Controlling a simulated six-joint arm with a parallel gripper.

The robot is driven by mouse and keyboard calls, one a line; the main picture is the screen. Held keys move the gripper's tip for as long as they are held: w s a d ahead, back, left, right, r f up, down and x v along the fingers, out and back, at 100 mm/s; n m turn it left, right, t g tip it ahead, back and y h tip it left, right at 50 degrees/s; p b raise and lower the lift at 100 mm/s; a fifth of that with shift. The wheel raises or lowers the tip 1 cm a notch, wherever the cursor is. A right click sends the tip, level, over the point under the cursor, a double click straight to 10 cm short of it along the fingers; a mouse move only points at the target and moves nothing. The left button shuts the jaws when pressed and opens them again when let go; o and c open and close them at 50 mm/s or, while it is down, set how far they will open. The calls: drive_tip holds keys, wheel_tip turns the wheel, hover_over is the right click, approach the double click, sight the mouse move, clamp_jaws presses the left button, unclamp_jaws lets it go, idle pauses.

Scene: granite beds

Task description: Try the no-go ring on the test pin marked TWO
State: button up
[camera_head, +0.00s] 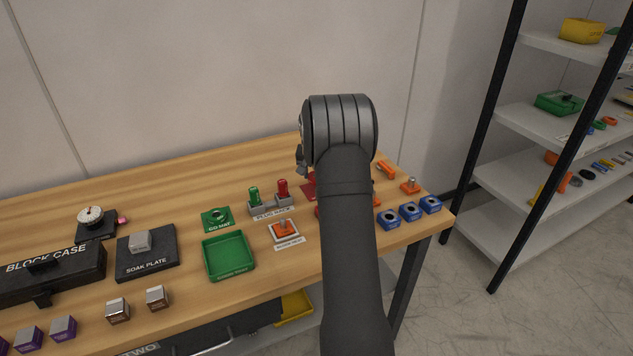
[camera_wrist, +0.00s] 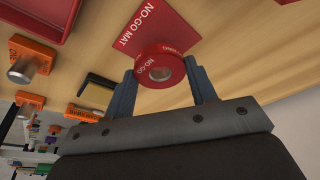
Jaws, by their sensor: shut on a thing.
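The red no-go ring (camera_wrist: 148,73), lettered NO-GO, is between the two fingers of my gripper (camera_wrist: 163,84) in the wrist view. My gripper is shut on it. The ring overlaps the edge of the red NO-GO MAT (camera_wrist: 153,28); I cannot tell whether it touches the mat. Orange blocks with metal pins show at the left of the wrist view, one nearer (camera_wrist: 35,58) and one farther (camera_wrist: 84,113). No TWO marking is readable on these blocks. My arm hides the ring there.
A red tray (camera_wrist: 42,12) lies beside the mat. Blue ring blocks (camera_head: 410,211) line the bench's right front edge. Green and red plugs (camera_head: 282,188) stand in a rack left of my arm, by the green GO MAT (camera_head: 216,219) and green tray (camera_head: 251,265). Shelving (camera_head: 545,120) stands at right.

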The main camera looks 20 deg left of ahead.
drive_tip(key=s+d+r, duration=0.1)
drive_tip(key=d+r, duration=0.6)
drive_tip(key=d, duration=0.4)
hover_over(282, 221)
drive_tip(key=shift+r, duration=0.35)
drive_tip(key=shift+f, duration=0.1)
drive_tip(key=shift+f, duration=2.75)
drive_tip(key=shift+f, duration=2.4)
